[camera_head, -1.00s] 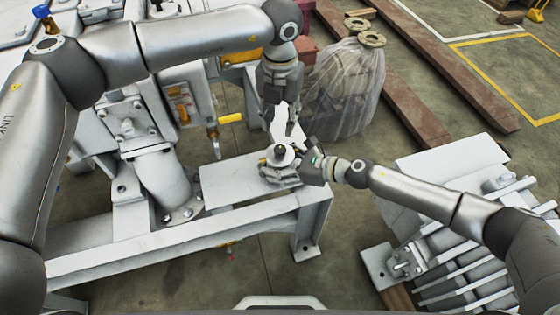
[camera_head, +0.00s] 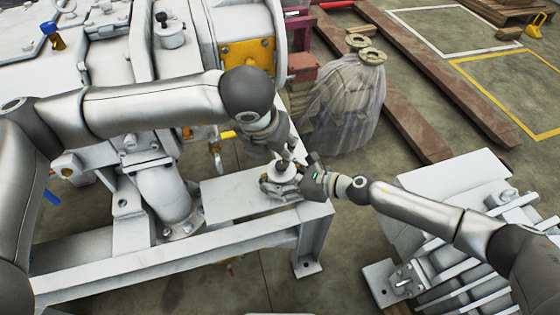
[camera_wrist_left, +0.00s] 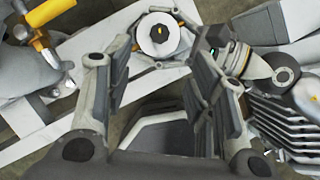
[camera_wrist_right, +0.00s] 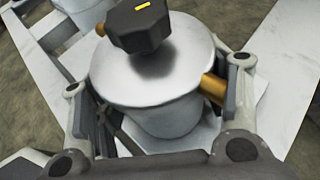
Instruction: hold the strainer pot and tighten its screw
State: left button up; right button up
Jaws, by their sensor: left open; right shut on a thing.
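The strainer pot (camera_head: 272,180) is a light metal cup with a round lid, upright on the grey frame's flat plate. Its screw, a dark faceted knob with a yellow mark, stands on the lid and shows clearly in the right wrist view (camera_wrist_right: 140,24). My right gripper (camera_head: 292,187) is shut on the pot, with a finger on each side below the lid. My left gripper (camera_head: 286,157) is close to the knob and tilted. In the left wrist view, its fingers (camera_wrist_left: 152,68) are spread and empty, with the pot (camera_wrist_left: 158,48) beyond the tips.
The grey frame (camera_head: 230,190) bears a large pipe elbow (camera_head: 162,192) left of the pot. A plastic-wrapped bundle (camera_head: 345,105) stands behind. Ribbed grey machinery (camera_head: 450,250) is at the right, below my right arm. Floor is bare between frame and machinery.

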aim_at(281, 165)
pick_arm(q)
jog(key=x, duration=1.1)
jog(key=shift+f, duration=0.3)
jog(key=c, duration=1)
